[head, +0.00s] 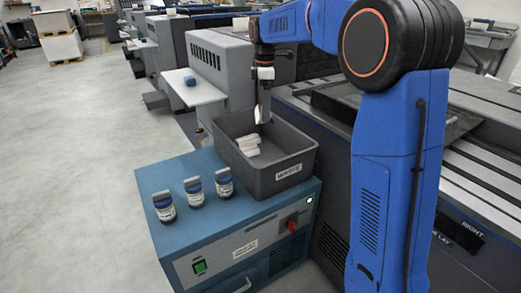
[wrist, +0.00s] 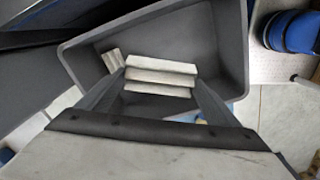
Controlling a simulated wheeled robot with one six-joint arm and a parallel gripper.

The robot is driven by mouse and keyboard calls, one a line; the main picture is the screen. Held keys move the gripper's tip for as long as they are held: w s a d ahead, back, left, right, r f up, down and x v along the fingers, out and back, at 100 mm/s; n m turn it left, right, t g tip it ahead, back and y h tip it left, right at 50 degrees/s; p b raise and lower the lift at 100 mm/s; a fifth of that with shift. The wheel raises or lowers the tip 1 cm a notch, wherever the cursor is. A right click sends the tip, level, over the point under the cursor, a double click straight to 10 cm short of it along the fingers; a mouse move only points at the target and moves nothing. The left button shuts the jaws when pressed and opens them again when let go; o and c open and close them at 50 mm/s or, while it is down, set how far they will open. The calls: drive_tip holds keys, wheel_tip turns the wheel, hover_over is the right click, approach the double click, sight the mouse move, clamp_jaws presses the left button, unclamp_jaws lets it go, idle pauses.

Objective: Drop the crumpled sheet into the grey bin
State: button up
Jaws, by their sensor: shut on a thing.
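The grey bin (head: 297,160), labelled WASTE, stands open on top of a blue cabinet. In the wrist view the sheet (wrist: 160,77) shows as pale folded bands between my fingertips (wrist: 162,88), with the bin (wrist: 228,40) around and below. White pieces (head: 250,147) lie inside the bin; one shows in the wrist view (wrist: 113,60), left of the sheet.
A grey machine with a white shelf (head: 190,86) is behind. A large dark machine (head: 330,130) stands to the right. The floor at left is clear.

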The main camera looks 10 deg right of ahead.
wheel_tip(320, 180, down, 6)
idle(0.6)
drive_tip(key=o, duration=0.9)
drive_tip(key=shift+r, duration=0.1)
wheel_tip(320, 180, up, 17)
drive_tip(key=shift+r, duration=0.1)
